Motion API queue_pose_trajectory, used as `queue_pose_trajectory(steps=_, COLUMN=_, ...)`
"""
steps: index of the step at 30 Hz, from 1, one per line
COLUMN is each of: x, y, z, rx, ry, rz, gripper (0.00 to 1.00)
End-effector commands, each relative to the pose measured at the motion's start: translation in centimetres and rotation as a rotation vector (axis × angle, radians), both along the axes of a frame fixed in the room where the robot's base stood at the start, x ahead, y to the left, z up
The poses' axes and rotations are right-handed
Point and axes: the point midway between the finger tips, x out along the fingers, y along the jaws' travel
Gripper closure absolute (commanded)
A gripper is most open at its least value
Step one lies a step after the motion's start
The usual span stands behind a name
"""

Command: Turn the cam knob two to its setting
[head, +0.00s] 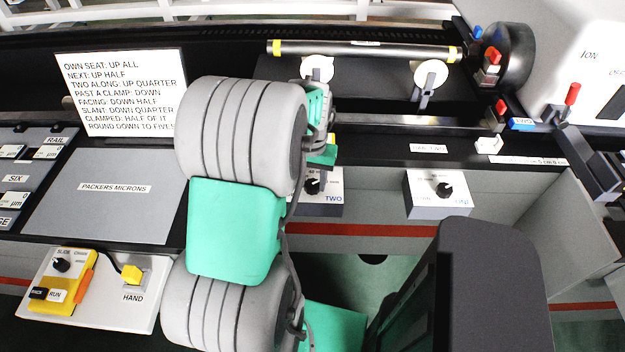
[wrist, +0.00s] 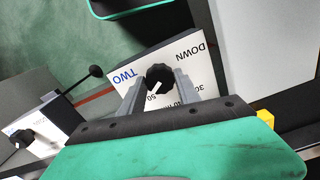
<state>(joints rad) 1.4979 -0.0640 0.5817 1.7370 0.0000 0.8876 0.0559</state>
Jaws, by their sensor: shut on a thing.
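The cam knob two is a black faceted knob (wrist: 160,75) with a white mark. It stands on a white-topped box marked TWO and DOWN (wrist: 195,62). My gripper (wrist: 160,84) has one grey finger on each side of the knob and is shut on it. The white mark points to the lower left in the wrist view, near the printed numbers, which are partly hidden. In the head view the knob (head: 312,186) and its box (head: 328,205) show beside my arm, which hides part of the box. The fingertips cannot be made out there.
A similar box with a black knob (head: 437,208) stands to the right. A rod with yellow bands (head: 365,50) lies behind on white rollers. A sign (head: 120,95) and a yellow hand control (head: 70,280) are at left. A black-tipped lever (wrist: 95,71) shows near the box in the wrist view.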

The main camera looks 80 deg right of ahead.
Motion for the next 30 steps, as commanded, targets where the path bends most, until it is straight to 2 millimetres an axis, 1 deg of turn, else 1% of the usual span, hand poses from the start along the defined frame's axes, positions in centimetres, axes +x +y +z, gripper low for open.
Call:
queue_pose_trajectory(steps=7, x=-0.01, y=-0.1, z=0.09, rx=-0.003, ry=0.0, rz=-0.064, gripper=1.0)
queue_pose_trajectory(steps=20, x=-0.01, y=-0.1, z=0.1, rx=-0.003, ry=0.0, rz=-0.075, gripper=1.0)
queue_pose_trajectory(steps=21, x=-0.01, y=-0.1, z=0.1, rx=-0.003, ry=0.0, rz=-0.075, gripper=0.59)
queue_pose_trajectory(steps=28, x=0.0, y=-0.05, z=0.06, rx=-0.002, ry=0.0, rz=-0.074, gripper=0.41)
queue_pose_trajectory(steps=30, x=0.0, y=-0.04, z=0.04, rx=-0.002, ry=0.0, rz=-0.074, gripper=0.39)
